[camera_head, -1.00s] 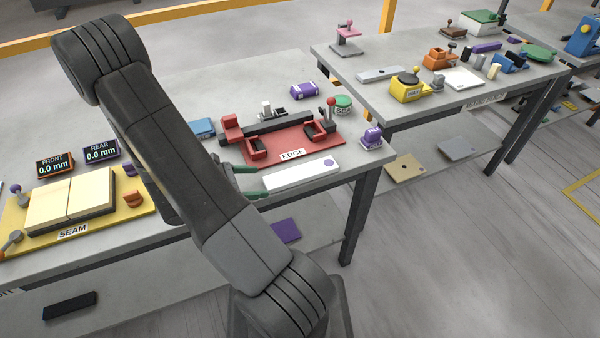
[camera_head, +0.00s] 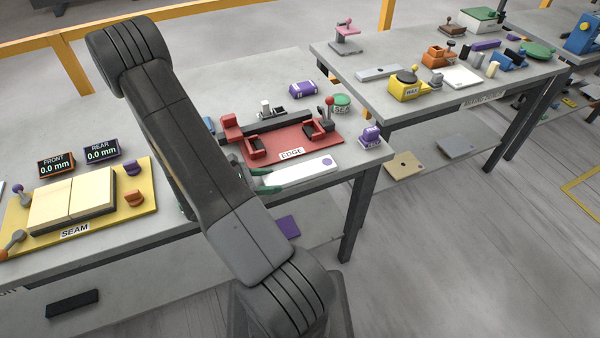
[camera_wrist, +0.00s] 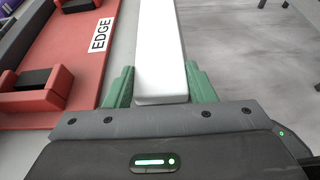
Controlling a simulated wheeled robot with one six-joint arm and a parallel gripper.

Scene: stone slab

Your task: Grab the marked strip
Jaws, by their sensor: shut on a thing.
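The marked strip (camera_head: 305,172) is a long white bar with a purple dot near its right end. It lies along the front of the near table, just in front of the red EDGE fixture. My gripper (camera_head: 262,181) is at the strip's left end, its green fingertips on either side of it. In the wrist view the white strip (camera_wrist: 160,60) runs away from between the green fingers (camera_wrist: 160,88), which are shut on it. The purple dot is not visible in the wrist view. My arm hides part of the table left of the gripper.
The red EDGE fixture (camera_head: 318,148) stands right behind the strip. A purple block (camera_head: 370,137) stands near the table's right corner. The yellow SEAM fixture (camera_head: 130,207) with two cream panels is at the left. The table's front edge runs close by the strip.

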